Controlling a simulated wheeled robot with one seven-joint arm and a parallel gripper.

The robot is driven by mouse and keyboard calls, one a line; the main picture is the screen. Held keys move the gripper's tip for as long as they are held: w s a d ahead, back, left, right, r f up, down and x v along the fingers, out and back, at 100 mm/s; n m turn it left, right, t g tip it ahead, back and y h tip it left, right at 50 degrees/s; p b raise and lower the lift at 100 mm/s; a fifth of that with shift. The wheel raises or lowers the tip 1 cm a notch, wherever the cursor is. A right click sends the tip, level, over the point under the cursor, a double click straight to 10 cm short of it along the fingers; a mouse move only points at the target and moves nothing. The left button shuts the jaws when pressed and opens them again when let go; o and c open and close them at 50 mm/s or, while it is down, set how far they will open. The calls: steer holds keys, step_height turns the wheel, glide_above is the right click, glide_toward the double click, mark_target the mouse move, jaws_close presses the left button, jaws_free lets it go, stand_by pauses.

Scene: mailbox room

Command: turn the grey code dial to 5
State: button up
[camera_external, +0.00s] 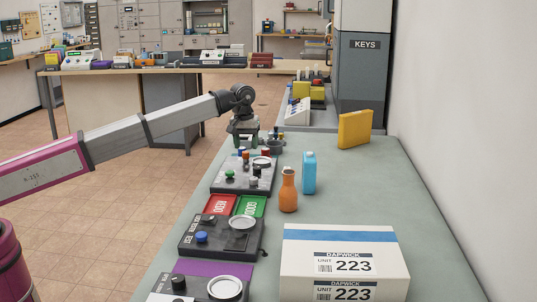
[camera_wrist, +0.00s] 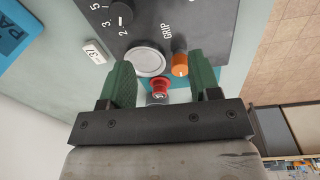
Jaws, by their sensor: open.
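In the wrist view, a dark grey dial (camera_wrist: 121,13) sits at the top edge on a black control panel (camera_wrist: 185,22), partly cut off. White numbers, with 2, 3 and 5 legible, curve around its left side. I cannot tell which number it points to. My gripper (camera_wrist: 165,72) is open, its two green fingers apart with nothing clamped. A red button (camera_wrist: 160,84) and a small grey piece show between the fingers. The dial lies beyond the fingertips. In the external view, my gripper (camera_external: 244,142) points down over the far end of the bench; the dial cannot be made out there.
A silver disc (camera_wrist: 145,61) and an orange knob (camera_wrist: 180,64) marked GRIP sit close to the fingers. On the bench (camera_external: 345,195) stand a blue bottle (camera_external: 309,173), an orange bottle (camera_external: 288,190), a yellow box (camera_external: 354,129) and a white carton (camera_external: 343,262). More panels line the left edge.

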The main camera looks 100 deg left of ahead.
mark_target(254, 178)
steer(key=w+d+r+m, duration=0.3)
steer(key=w+d, duration=0.1)
steer(key=d, duration=0.8)
steer(key=f, duration=1)
steer(key=shift+w+a+f, duration=0.1)
steer(key=shift+a+f, duration=0.1)
steer(key=shift+c, duration=0.3)
steer(key=shift+m, duration=0.3)
steer(key=c, duration=0.9)
